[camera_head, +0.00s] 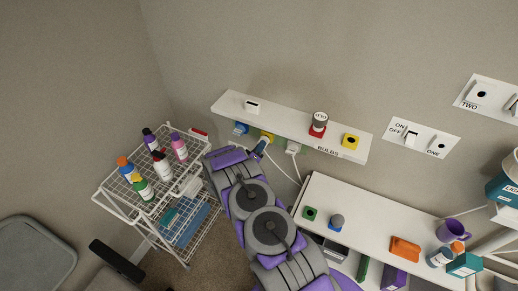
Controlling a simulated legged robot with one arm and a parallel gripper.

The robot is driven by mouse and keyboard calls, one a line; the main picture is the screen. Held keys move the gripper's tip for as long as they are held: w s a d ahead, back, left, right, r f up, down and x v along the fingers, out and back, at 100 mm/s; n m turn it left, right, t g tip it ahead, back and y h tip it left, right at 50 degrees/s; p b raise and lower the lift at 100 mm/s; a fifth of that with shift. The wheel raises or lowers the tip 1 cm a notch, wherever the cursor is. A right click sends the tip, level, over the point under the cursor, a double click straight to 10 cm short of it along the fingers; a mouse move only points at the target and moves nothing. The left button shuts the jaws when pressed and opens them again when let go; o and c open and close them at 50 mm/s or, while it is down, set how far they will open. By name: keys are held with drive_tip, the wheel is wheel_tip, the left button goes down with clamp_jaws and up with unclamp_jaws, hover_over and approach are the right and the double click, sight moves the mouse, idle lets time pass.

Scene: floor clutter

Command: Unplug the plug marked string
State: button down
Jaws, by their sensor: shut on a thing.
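A white wall strip (235,108) carries coloured sockets along its front and top. My gripper (260,148) reaches its underside, beside a yellow socket (266,136), and is shut on a plug that is mostly hidden by the fingers. A white cord (281,167) runs down from there to the right. A second white plug (292,147) with a cord hangs under the strip, right of my gripper. The strip's front reads "BULBS" further right. I cannot read a "string" label.
A white wire cart (134,208) with several bottles stands left of my arm. A white table (360,215) with a green block, an orange block, a purple mug and bottles lies to the right. Wall plates with a switch (411,139) and sockets are at right.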

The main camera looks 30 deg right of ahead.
drive_tip(key=shift+w+d, duration=0.45)
drive_tip(key=shift+d, duration=0.1)
drive_tip(key=c, duration=1.1)
unclamp_jaws()
drive_tip(key=shift+o, duration=0.2)
drive_tip(key=p+v, duration=0.1)
drive_tip(key=v, duration=1.6)
drive_tip(key=shift+a+p, duration=0.2)
drive_tip(key=shift+p, duration=0.15)
drive_tip(key=shift+f, duration=0.1)
